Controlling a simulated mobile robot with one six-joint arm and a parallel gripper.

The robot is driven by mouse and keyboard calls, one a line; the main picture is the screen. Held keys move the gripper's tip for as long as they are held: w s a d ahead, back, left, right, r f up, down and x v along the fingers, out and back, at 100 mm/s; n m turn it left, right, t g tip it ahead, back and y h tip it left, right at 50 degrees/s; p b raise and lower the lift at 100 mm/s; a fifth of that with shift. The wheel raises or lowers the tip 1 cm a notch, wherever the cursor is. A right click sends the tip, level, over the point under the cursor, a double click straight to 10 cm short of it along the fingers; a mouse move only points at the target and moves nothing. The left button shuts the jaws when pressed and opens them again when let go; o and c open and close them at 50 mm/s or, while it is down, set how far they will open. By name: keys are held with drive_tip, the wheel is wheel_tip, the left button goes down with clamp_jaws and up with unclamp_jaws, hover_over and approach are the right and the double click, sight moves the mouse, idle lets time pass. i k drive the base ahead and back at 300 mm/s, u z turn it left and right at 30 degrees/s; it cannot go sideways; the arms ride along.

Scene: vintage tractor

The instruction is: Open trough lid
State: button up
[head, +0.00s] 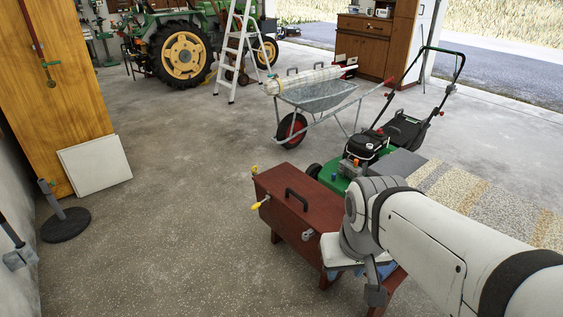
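The trough (281,222) is a red-brown wooden box on legs, standing on the floor in the lower middle of the head view. Its lid (275,184) lies flat on top and looks shut. A dark bar handle (297,198) stands up from the lid. My white arm comes in from the lower right and covers the trough's right end. My gripper (376,295) is at or beyond that right end, away from the handle. Only a small grey part of it shows, so its opening and any contact are hidden.
A green lawn mower (367,150) stands just behind the trough, with a patterned rug (480,190) to the right. A wheelbarrow (318,98), stepladder (237,55) and tractor (180,45) stand farther back. The floor left of the trough is clear up to a round-based stand (66,225).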

sight(320, 209)
drive_tip(key=i, duration=1.6)
drive_tip(key=z, duration=0.05)
